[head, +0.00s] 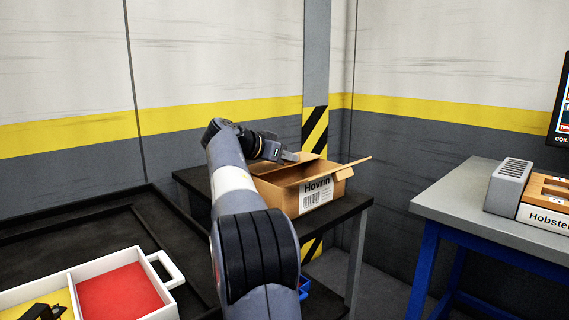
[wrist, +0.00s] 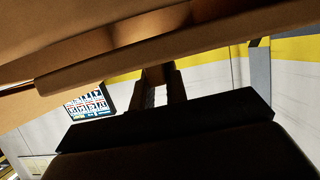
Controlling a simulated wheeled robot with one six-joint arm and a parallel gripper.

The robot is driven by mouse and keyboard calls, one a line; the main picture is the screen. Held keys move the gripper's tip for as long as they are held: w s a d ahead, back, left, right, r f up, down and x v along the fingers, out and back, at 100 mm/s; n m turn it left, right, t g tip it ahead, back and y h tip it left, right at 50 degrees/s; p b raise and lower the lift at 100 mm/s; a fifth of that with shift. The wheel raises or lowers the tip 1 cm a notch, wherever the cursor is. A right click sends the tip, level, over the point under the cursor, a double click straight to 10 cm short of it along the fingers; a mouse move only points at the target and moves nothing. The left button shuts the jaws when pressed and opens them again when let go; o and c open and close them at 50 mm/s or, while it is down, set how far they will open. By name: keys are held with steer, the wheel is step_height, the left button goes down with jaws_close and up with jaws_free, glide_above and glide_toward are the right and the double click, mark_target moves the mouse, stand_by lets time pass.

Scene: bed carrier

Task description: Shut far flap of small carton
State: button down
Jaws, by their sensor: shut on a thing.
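The small brown carton (head: 322,193), labelled "Hovrin", stands open on a dark table. Its right flap (head: 357,165) sticks out to the right, tilted up. A piece of cardboard (head: 309,156) at the back, apparently the far flap, rises behind the opening. My gripper (head: 290,157) is over the far left part of the carton, shut on cardboard that looks like this flap. In the wrist view, my gripper (wrist: 160,85) has a narrow gap between its fingers, and they meet a cardboard edge (wrist: 215,42) crossing the picture. My arm hides the carton's left side.
The dark table (head: 345,206) has a little bare top in front of the carton. A white tray (head: 70,275) with yellow and red compartments is at the lower left. A grey bench (head: 460,205) with a grey slotted box (head: 507,185) stands at the right, across a floor gap.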

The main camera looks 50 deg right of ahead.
steer(key=shift+f, duration=0.2)
steer(key=c, duration=1.4)
jaws_free()
steer(key=shift+r, duration=0.1)
step_height(320, 180, up, 4)
steer(key=p, duration=0.2)
glide_above(257, 173)
steer(key=shift+w, duration=0.1)
